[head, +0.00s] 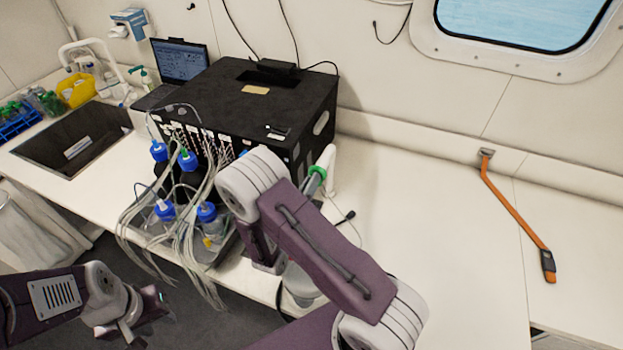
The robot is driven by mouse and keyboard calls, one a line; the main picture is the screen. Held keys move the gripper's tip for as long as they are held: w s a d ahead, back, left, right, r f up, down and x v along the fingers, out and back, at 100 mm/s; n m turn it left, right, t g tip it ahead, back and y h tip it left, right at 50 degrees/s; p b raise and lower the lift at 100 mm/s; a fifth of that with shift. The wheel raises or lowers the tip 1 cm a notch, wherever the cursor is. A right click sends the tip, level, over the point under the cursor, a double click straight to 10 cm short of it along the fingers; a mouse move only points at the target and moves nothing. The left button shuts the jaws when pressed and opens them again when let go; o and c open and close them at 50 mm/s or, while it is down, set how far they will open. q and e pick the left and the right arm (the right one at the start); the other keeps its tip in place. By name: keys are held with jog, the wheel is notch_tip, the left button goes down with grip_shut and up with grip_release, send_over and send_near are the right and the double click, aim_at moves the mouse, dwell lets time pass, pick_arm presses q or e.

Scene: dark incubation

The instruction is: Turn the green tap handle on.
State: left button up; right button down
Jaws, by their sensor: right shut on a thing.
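A green piece (317,172), which may be the tap handle, shows beside an upright white post (329,163) right of the black box. My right arm covers what lies below and left of it. My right gripper (263,247) seems to be the purple part low behind my own arm link. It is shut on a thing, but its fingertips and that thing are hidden. I cannot tell whether it touches the green piece. My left gripper (148,312) is at the lower left, off the counter's front edge, with nothing visible in it. Its jaw opening is unclear.
A black box (240,100) with many thin tubes stands on the counter (420,230). Several blue-capped bottles (206,212) stand before it. A laptop (180,62), a sink (75,138) and a yellow tub (77,90) are left. An orange bar (515,215) lies right; the counter between is mostly clear.

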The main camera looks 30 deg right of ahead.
jog(key=shift+n, duration=0.6)
jog(key=shift+p, duration=0.3)
jog(key=c, duration=1.5)
grip_release()
jog(key=shift+a, duration=0.1)
jog(key=shift+o, duration=0.2)
jog(key=b+v, duration=0.3)
jog(key=v, duration=0.6)
